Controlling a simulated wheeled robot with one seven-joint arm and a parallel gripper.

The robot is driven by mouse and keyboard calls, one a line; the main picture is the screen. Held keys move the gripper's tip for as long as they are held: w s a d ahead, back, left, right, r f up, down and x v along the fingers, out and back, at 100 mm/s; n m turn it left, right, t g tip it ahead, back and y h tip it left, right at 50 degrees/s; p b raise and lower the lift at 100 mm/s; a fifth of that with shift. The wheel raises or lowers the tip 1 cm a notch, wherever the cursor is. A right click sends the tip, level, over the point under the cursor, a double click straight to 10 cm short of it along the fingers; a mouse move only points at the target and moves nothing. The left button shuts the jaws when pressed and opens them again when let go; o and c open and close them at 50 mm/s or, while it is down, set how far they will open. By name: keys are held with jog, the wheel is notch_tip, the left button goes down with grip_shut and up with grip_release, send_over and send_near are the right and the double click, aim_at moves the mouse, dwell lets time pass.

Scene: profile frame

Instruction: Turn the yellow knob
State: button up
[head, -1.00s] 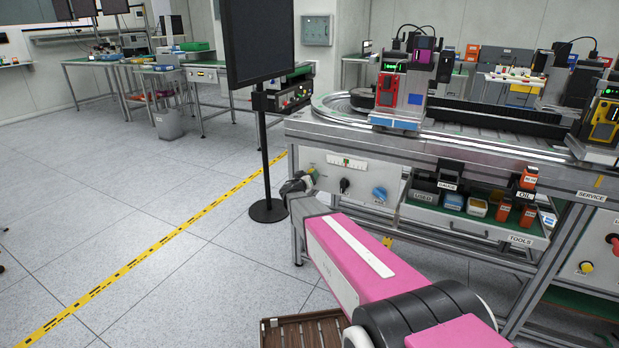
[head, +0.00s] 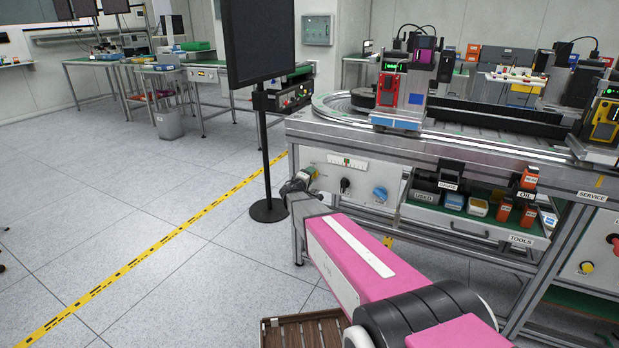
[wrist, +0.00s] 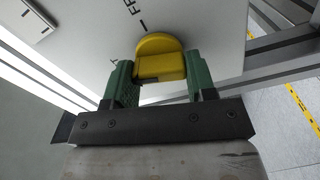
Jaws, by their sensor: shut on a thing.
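The yellow knob (wrist: 160,58) sits on a white panel (wrist: 85,30) in the wrist view, with printed marks beside it. My gripper (wrist: 159,78) has its two green fingers on either side of the knob and is shut on it. In the head view my gripper (head: 302,178) is at the left end of the machine's front panel (head: 360,195). The yellow knob is hidden there behind my gripper and arm.
The panel also carries a black knob (head: 344,185), a blue knob (head: 380,194) and a scale strip (head: 347,162). A monitor stand (head: 267,210) is close on the left. An open drawer (head: 470,222) is at right. Floor on the left is clear.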

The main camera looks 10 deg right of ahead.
jog(key=shift+f+n, duration=0.1)
jog(key=shift+n, duration=1.1)
jog(key=o, duration=0.9)
jog(key=shift+o, duration=0.2)
jog(key=shift+s+a, duration=0.1)
jog(key=v, duration=1)
jog(key=shift+s+a, duration=0.15)
jog(key=shift+s, duration=0.15)
